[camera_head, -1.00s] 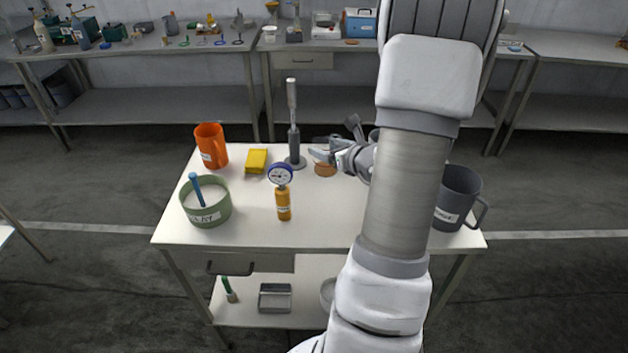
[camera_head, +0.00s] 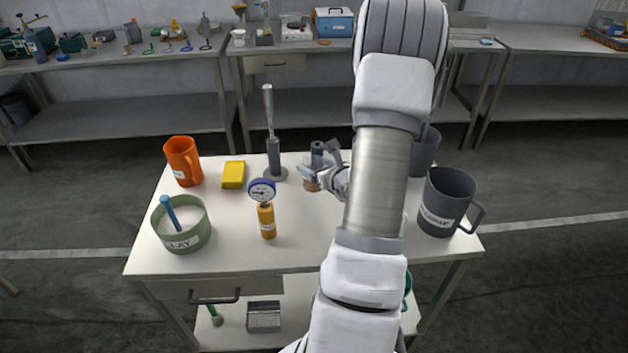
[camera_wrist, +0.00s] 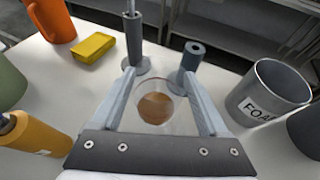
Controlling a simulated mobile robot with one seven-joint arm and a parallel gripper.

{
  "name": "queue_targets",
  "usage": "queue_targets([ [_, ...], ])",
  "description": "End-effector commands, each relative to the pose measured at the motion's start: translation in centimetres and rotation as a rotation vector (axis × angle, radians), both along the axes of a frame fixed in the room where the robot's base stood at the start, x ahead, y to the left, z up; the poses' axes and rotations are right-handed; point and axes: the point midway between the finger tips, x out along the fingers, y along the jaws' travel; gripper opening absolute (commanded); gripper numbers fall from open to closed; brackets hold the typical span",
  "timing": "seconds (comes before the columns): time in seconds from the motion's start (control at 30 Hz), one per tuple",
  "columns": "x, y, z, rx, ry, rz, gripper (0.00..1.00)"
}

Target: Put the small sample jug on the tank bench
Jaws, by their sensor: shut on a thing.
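My gripper (camera_head: 318,176) is over the far middle of the white table (camera_head: 300,222), beside a brown disc (camera_head: 311,185). In the wrist view its fingers (camera_wrist: 168,102) are shut on a clear, glass-like vessel (camera_wrist: 176,118), apparently the small sample jug. The brown disc (camera_wrist: 155,108) shows through it or inside it; I cannot tell which. The vessel's outline is faint, and I cannot tell if it touches the table. In the head view it is too small to make out. The tank bench is not clearly identifiable.
A stand with a rod (camera_head: 272,150) and a dark cylinder (camera_wrist: 193,60) are close beyond my fingers. Grey jugs (camera_head: 447,200) (camera_wrist: 268,95) stand right. An orange jug (camera_head: 183,160), yellow block (camera_head: 233,174), green bowl (camera_head: 182,235) and gauge bottle (camera_head: 266,220) stand left. Benches (camera_head: 130,60) line the wall.

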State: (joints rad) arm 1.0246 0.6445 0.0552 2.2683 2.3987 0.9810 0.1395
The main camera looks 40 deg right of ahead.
Motion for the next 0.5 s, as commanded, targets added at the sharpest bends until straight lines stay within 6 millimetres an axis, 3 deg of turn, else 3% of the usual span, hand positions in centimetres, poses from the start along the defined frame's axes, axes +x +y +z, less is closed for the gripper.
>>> queue_targets([
  [0.3,-0.1,0.0,-3.6,0.003,0.001,-0.001,0.21],
  [0.5,0.0,0.0,-4.3,-0.002,-0.001,-0.001,0.21],
])
